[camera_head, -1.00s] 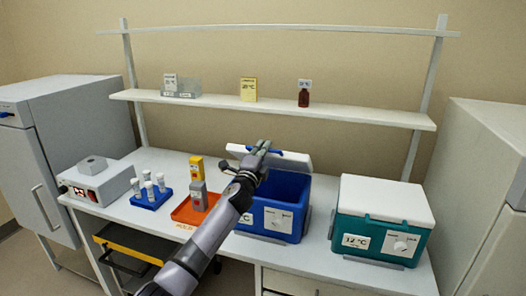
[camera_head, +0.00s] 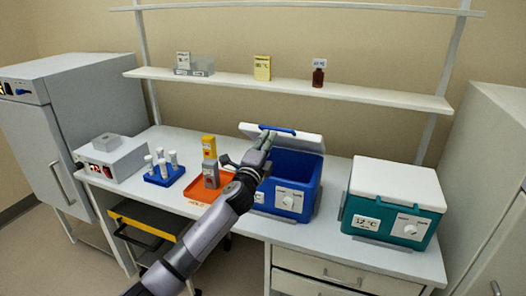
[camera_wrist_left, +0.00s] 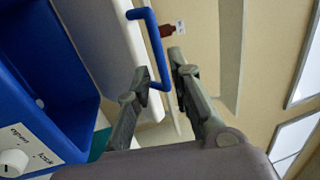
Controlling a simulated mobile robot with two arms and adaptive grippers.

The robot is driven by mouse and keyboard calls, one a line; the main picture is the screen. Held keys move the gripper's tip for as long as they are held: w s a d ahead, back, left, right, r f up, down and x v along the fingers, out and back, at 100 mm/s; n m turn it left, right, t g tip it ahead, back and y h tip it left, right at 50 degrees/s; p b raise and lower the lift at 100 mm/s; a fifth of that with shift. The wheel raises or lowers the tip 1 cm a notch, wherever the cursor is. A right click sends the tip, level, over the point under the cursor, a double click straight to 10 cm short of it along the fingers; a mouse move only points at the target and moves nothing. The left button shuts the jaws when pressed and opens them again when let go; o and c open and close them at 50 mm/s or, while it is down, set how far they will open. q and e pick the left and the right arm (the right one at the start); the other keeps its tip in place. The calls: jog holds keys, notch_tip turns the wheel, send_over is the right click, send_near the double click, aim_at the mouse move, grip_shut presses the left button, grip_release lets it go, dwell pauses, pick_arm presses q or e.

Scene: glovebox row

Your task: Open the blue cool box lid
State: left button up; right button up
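The blue cool box (camera_head: 302,181) stands on the bench, its white lid (camera_head: 310,142) raised and tilted back, so the blue inside shows. A blue handle (camera_head: 277,129) is on the lid. In the left wrist view the handle (camera_wrist_left: 154,45) stands off the white lid (camera_wrist_left: 95,30), and the blue box (camera_wrist_left: 45,75) is at left. My left gripper (camera_head: 266,138) is at the lid by the handle. Its fingers (camera_wrist_left: 158,65) are spread, with the handle's lower end between or just behind them; contact is unclear. The box front has a dial (camera_head: 288,202). My right gripper is not in view.
A teal cool box (camera_head: 393,195) with a closed white lid stands at right. At left are an orange tray (camera_head: 200,193), a blue rack (camera_head: 163,178) with vials and a grey device (camera_head: 112,160). A shelf (camera_head: 345,90) runs above.

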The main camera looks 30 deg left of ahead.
pick_arm(q)
jog(key=v, duration=0.4)
jog(key=shift+s+d+f, duration=0.1)
jog(key=shift+s, duration=0.3)
